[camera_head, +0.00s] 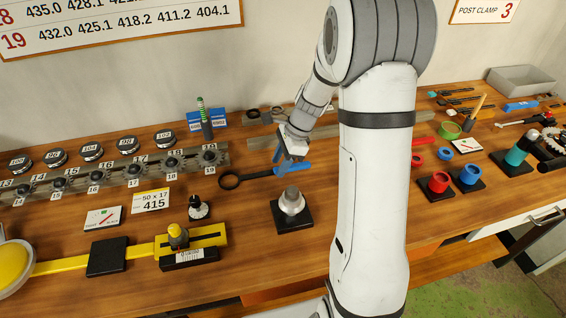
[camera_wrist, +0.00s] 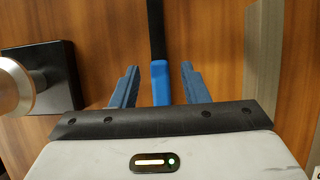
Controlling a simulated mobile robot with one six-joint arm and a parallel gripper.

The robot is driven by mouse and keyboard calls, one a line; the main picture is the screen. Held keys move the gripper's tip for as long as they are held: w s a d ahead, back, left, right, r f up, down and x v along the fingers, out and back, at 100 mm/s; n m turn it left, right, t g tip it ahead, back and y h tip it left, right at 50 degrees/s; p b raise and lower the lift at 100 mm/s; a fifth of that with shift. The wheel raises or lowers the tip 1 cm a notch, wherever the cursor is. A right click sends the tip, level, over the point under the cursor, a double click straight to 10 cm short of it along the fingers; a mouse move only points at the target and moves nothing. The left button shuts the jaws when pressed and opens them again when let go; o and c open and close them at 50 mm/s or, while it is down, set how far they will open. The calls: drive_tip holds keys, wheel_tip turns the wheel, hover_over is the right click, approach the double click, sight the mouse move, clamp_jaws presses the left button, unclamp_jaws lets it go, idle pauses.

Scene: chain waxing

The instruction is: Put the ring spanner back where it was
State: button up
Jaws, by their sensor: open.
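The ring spanner (camera_head: 232,180) lies on the wooden bench, its black ring end to the left and its handle running right to beneath my gripper (camera_head: 290,160). In the wrist view, the spanner's black shaft (camera_wrist: 156,35) and blue grip (camera_wrist: 160,85) run between the two blue fingers of my gripper (camera_wrist: 160,72). The fingers stand apart, with a gap on each side of the grip. The ring is outside the wrist view. Whether the fingers are down at the handle's height cannot be told.
A metal knob on a black base (camera_head: 292,203) stands just in front of the gripper; its base (camera_wrist: 62,75) shows left in the wrist view. A grey rail (camera_head: 120,172) with numbered posts lies left. Red and blue cups (camera_head: 439,183) stand right. Bare wood (camera_head: 250,240) lies in front.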

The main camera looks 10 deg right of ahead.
drive_tip(key=v, duration=1.1)
drive_tip(key=s+a+r+n+t+h, duration=0.1)
drive_tip(key=s+r+n+h, duration=0.1)
drive_tip(key=s+n, duration=0.7)
drive_tip(key=s+a+r+n+t+h, duration=0.2)
drive_tip(key=s+n, duration=0.7)
drive_tip(key=s, duration=0.3)
drive_tip(key=shift+s+r+h, duration=0.2)
drive_tip(key=shift+r+h, duration=0.05)
drive_tip(key=shift+h, duration=0.05)
drive_tip(key=shift+o, duration=0.2)
drive_tip(key=shift+a, duration=0.15)
drive_tip(key=shift+o, duration=0.3)
